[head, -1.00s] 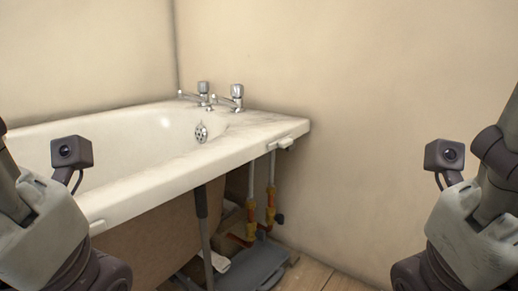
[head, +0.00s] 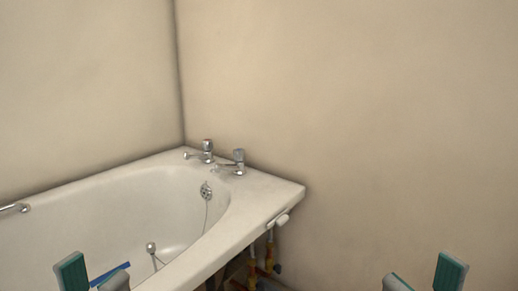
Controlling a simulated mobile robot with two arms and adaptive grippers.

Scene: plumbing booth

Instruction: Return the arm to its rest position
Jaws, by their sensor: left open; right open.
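My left gripper (head: 93,276) shows at the bottom left edge, in front of the bathtub. Its two green-and-grey fingertips stand apart, pointing up. A thin blue strip (head: 112,272) shows between or behind these fingertips; I cannot tell whether it touches them. My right gripper (head: 422,279) shows at the bottom right edge in front of the bare wall. Its fingertips are also apart, with nothing seen between them. The rest of both arms is below the picture.
The white bathtub (head: 230,236) fills the lower left, with two chrome taps (head: 239,161) at its far corner. Copper and orange pipes (head: 270,255) show under its right end. The beige wall (head: 400,130) on the right is bare, with free room before it.

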